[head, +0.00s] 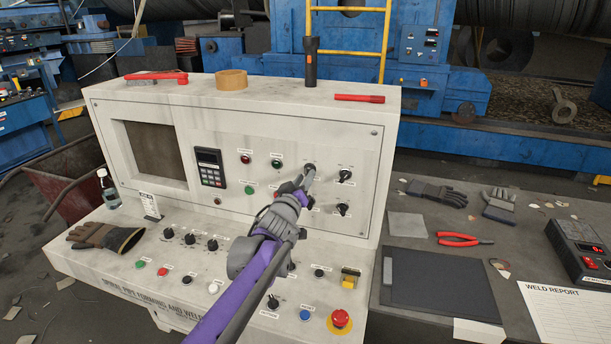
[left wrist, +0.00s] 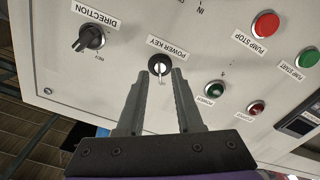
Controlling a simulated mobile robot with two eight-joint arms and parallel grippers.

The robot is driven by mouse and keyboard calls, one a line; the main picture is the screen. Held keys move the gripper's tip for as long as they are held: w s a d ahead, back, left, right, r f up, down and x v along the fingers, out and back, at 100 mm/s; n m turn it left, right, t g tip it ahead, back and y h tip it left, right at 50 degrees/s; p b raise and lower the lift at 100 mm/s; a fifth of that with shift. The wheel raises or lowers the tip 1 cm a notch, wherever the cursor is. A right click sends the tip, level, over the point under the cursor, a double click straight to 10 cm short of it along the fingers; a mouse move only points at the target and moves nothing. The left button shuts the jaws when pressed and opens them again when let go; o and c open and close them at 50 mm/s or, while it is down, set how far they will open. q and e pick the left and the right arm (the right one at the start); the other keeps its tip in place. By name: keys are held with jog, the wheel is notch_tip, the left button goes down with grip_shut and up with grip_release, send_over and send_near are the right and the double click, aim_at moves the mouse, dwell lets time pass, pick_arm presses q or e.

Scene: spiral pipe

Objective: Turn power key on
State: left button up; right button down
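The power key (left wrist: 159,66) is a dark round switch with a silver key, beside its "POWER KEY" label (left wrist: 167,49) on the upright white panel. In the head view the power key (head: 309,169) is partly hidden by my left gripper (head: 301,184). In the left wrist view my left gripper (left wrist: 162,74) is open, with one fingertip on each side of the key. Nothing else is between the fingers. I cannot tell whether the fingers touch the key. My right gripper is not in view.
The direction knob (head: 345,175) is right of the key. Red and green lamps (head: 277,163) are left of it. Below, the sloped desk (head: 135,272) carries several knobs and buttons, a glove (head: 105,237) and a bottle (head: 109,190). A grey table (head: 420,223) stands right.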

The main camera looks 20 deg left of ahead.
pick_arm(q)
jog(key=shift+w, duration=0.65)
grip_shut()
dwell(1.0)
